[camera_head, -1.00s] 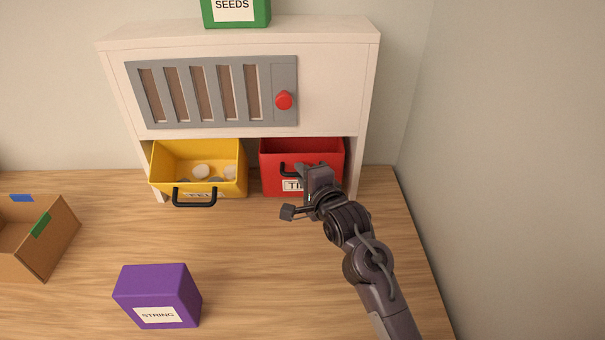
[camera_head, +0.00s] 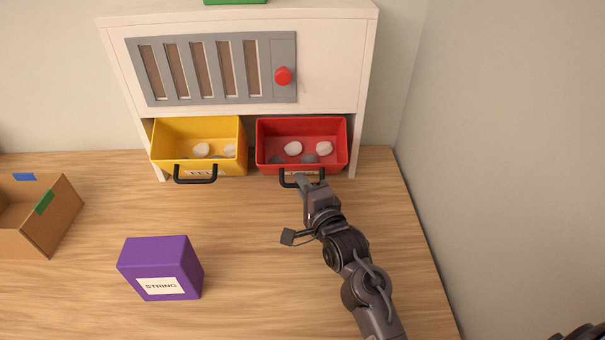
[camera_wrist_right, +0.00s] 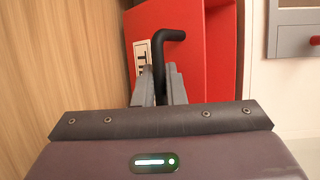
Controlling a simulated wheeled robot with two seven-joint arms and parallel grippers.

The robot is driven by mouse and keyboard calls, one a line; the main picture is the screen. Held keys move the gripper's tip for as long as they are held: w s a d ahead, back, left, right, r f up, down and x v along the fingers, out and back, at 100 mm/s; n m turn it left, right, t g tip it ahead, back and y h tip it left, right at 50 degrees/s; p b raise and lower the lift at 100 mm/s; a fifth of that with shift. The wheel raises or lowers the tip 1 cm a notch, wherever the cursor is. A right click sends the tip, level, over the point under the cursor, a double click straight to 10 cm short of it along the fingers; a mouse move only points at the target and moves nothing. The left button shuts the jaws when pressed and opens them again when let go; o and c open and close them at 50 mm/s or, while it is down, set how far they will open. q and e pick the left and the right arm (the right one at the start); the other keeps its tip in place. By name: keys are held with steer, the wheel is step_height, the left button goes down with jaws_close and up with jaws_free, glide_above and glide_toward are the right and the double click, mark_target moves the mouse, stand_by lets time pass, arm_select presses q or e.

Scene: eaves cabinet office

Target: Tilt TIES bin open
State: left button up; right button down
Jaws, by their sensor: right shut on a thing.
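The red TIES bin (camera_head: 333,167) sits under the cabinet's right side, tilted forward so its inside shows. White and grey rounded pieces lie in it. Its black handle (camera_head: 287,180) is at the front. My right gripper (camera_head: 304,181) is at this handle, in front of the bin. In the right wrist view the fingers (camera_wrist_right: 160,88) are shut on the black handle (camera_wrist_right: 160,50), with the red bin front (camera_wrist_right: 205,60) behind. The bin's label (camera_wrist_right: 142,56) is partly hidden there. My left gripper is not in view.
A yellow bin (camera_head: 235,164), also tilted open, stands left of the red one. The white cabinet (camera_head: 330,65) has a grey slotted panel and a red knob (camera_head: 283,76). A purple STRING box (camera_head: 160,262) and a cardboard box (camera_head: 58,220) are on the desk. A wall bounds the right.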

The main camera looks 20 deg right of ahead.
steer(key=shift+s+a+f, duration=0.1)
steer(key=shift+s+f, duration=0.3)
steer(key=shift+f, duration=0.4)
steer(key=c, duration=1.5)
jaws_free()
steer(key=shift+w, duration=0.1)
steer(key=shift+r, duration=0.1)
steer(key=shift+s+p, duration=0.25)
steer(key=shift+p, duration=0.05)
steer(key=s+p, duration=0.1)
steer(key=s, duration=0.1)
steer(key=s+p, duration=0.1)
steer(key=s, duration=0.1)
steer(key=s+p, duration=0.1)
steer(key=s, duration=0.1)
steer(key=shift+s+d+r, duration=0.1)
steer(key=shift+d+r, duration=0.15)
steer(key=shift+d, duration=0.15)
steer(key=shift+s+f, duration=0.1)
steer(key=shift+s, duration=0.45)
